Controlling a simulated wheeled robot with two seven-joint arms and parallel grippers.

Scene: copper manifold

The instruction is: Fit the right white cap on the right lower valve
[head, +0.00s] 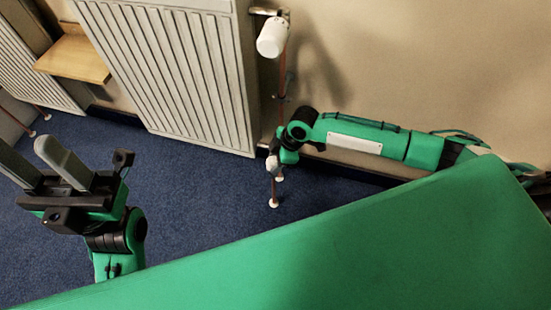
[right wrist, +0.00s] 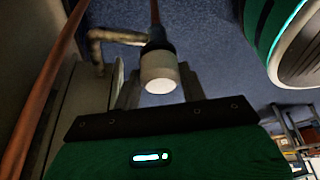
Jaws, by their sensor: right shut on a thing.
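My right gripper (head: 275,164) is low beside the radiator's right edge, at the foot of the copper pipe. In the right wrist view the white cap (right wrist: 159,73) is between its two fingers, and the gripper is shut on it. The cap lines up with a dark collar (right wrist: 157,40) by a brass-coloured elbow (right wrist: 108,37), the lower valve fitting. Cap and collar look in contact; I cannot tell how firmly the cap sits. In the head view my gripper mostly hides the valve. My left gripper (head: 24,150) is open and empty at the far left.
A white radiator (head: 165,70) hangs on the wall, with another white cap (head: 273,38) on its upper valve. A copper pipe (head: 282,75) runs down beside it. A wooden shelf (head: 73,58) is at upper left. Blue carpet (head: 210,190) is open between my arms.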

